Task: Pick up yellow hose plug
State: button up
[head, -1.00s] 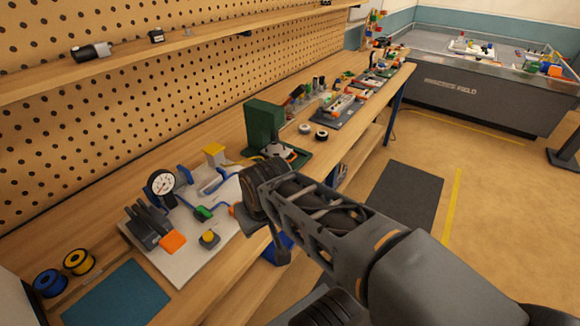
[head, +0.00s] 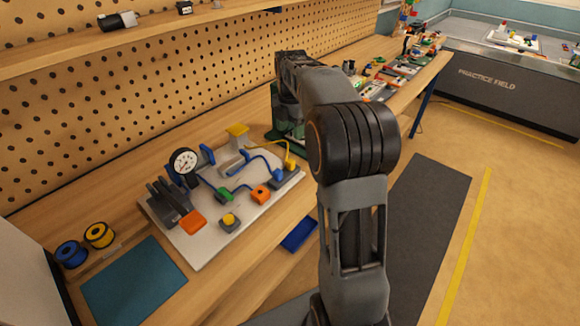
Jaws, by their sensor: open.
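The yellow hose plug (head: 290,163) is at the end of a thin yellow hose (head: 268,142) near the right back corner of a pale board (head: 192,250) on the workbench. It sits close beside a blue plug (head: 278,174); whether it is seated in something is too small to tell. My arm stands to the right of the board, with its far end over the bench behind it. My gripper itself does not show; the arm's own links hide it or it is out of sight.
A green stand (head: 289,128) is behind the board. A teal mat (head: 134,284) and spools (head: 99,235) lie at the left front.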

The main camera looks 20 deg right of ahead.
send_over(291, 161)
jog(key=shift+n, duration=0.3)
notch_tip(291, 161, down, 8)
jog(key=shift+w+r, duration=0.1)
jog(key=shift+w, duration=0.05)
jog(key=shift+f, duration=2.95)
jog(key=c, duration=1)
jog(key=shift+r, duration=0.1)
